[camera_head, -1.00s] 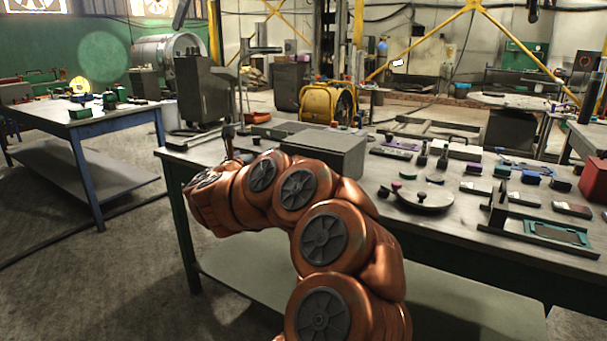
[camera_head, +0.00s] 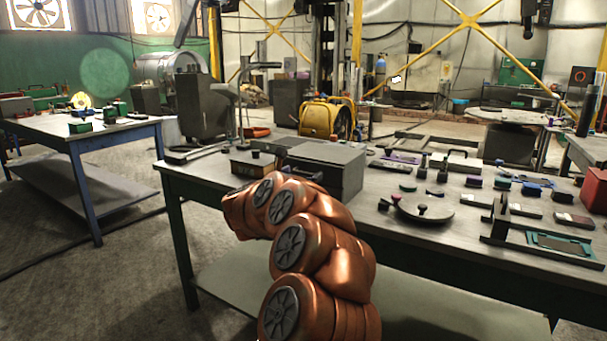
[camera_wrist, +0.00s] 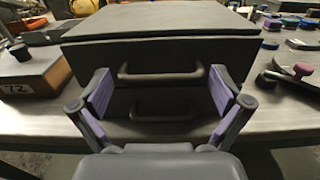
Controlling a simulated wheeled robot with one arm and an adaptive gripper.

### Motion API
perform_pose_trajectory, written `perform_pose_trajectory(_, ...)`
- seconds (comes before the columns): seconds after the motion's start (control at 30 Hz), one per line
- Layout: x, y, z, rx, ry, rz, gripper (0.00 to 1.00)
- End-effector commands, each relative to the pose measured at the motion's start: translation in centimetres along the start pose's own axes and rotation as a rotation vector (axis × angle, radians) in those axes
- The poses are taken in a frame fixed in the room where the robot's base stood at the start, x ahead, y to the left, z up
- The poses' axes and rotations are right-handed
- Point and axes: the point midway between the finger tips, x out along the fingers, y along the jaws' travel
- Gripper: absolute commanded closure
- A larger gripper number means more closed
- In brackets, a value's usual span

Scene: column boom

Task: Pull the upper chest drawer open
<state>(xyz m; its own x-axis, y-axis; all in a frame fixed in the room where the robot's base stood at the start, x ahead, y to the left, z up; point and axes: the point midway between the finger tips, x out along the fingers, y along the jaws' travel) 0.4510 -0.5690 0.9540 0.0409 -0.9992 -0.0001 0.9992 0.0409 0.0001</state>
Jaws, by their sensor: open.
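A grey chest (camera_head: 338,167) stands on the workbench and also shows in the wrist view (camera_wrist: 160,48). Its front has an upper drawer with a dark bar handle (camera_wrist: 161,77) and a lower drawer with a similar handle (camera_wrist: 161,112). The upper drawer looks shut. My gripper (camera_wrist: 160,86) is open in front of the chest, its purple-padded fingers to the left and right of the upper handle. I see no finger touching the handle, and the exact depth gap cannot be told.
A brown box (camera_wrist: 38,78) marked 72 with a dark knob stands left of the chest. A round plate (camera_head: 424,209) with knobs and several small blocks lie to the right. The workbench (camera_head: 465,235) has a bare front strip. A blue table (camera_head: 85,133) stands at the left.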

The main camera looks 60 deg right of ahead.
Motion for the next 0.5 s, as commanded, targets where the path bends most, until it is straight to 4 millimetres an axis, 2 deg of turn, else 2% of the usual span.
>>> perform_pose_trajectory(0.4,0.64,0.05,0.0,0.0,0.001,0.002,0.0)
perform_pose_trajectory(0.5,0.63,0.05,0.0,0.0,0.0,0.002,0.1)
